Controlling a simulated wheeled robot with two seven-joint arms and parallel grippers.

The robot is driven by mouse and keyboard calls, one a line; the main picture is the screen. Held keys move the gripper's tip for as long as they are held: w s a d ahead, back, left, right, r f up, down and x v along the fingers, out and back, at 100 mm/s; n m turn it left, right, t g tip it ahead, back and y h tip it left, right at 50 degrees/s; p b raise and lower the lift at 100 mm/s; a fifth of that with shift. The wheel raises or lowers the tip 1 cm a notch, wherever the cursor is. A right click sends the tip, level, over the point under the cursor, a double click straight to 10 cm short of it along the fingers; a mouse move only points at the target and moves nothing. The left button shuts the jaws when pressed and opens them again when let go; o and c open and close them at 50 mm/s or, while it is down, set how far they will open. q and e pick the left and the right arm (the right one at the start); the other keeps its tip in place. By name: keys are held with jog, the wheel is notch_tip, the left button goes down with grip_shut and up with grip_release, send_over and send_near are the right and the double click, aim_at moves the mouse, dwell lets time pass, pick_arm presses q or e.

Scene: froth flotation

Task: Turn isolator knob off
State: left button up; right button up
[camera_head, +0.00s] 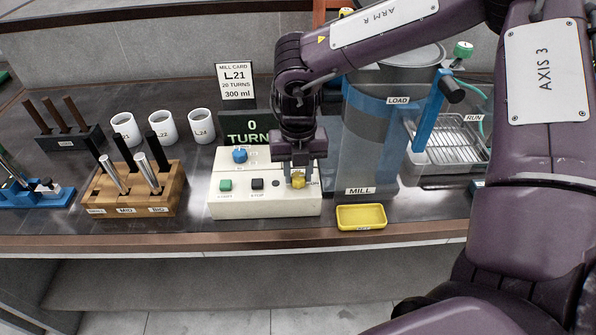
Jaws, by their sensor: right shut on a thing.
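The isolator knob (298,181) is a small yellow knob at the right end of a cream control box (265,207). My right gripper (297,172) points down over the box and is shut on the yellow knob. Its fingers partly hide the knob and the label beside it, so I cannot read the knob's setting. The same box carries a blue knob (240,155), a green button (225,185) and a black button (257,184). My left gripper is not in view.
A wooden rack (135,208) with rods, white cups (163,126) and a counter display (250,127) stand left and behind. The bench's front edge is near the box.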

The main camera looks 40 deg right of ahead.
jog(key=n+b, duration=0.3)
jog(key=shift+f, duration=0.2)
jog(key=n+b, duration=0.2)
jog(key=n, duration=0.2)
jog(key=shift+r, duration=0.15)
jog(key=n+b, duration=0.1)
jog(key=n, duration=0.3)
jog(key=shift+r, duration=0.1)
jog(key=n, duration=0.5)
jog(key=shift+n, duration=0.3)
jog(key=o, duration=1)
